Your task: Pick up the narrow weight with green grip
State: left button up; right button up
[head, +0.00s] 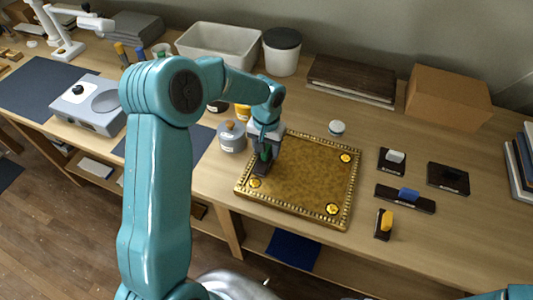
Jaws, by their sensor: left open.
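The narrow weight with green grip (266,154) appears at the left edge of the gilt board (310,185); only a bit of green and some dark body show, mostly hidden by my left gripper. My left gripper (264,160) points down right over it, with the fingers around or just beside the green grip; I cannot tell whether they touch it. The jaws are open. My right gripper is not in view; only a teal piece of my right arm shows at the bottom right corner.
Right of the board lie dark weights with a white grip (395,157), a blue grip (408,195) and a yellow grip (386,221), and a flat dark block (448,178). A grey lidded pot (232,137) stands close left of my gripper. A cardboard box (447,97) stands behind.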

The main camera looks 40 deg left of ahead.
pick_arm(q)
jog(key=shift+s+d+r, duration=0.1)
jog(key=shift+s, duration=0.1)
jog(key=shift+w, duration=0.15)
grip_shut()
